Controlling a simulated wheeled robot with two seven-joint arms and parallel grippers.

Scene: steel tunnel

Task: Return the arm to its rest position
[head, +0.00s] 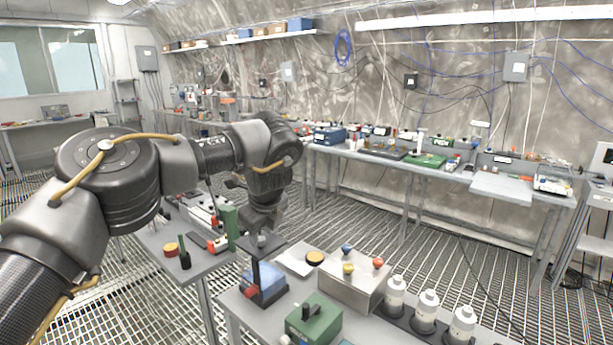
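My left arm comes in from the left and reaches over the near tables. Its gripper (262,236) points down above a small dark stand with a blue block (262,278) on the near table. The fingertips are small and dark against the stand behind them, so I cannot tell whether they are open or shut, or whether they touch it. My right gripper is not in view.
The near table (232,308) holds a green box (314,318), a metal box with coloured knobs (350,282) and three white bottles (428,308). A side table (205,268) holds a green block. A long bench (375,160) lines the wall. Open grated floor lies between.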

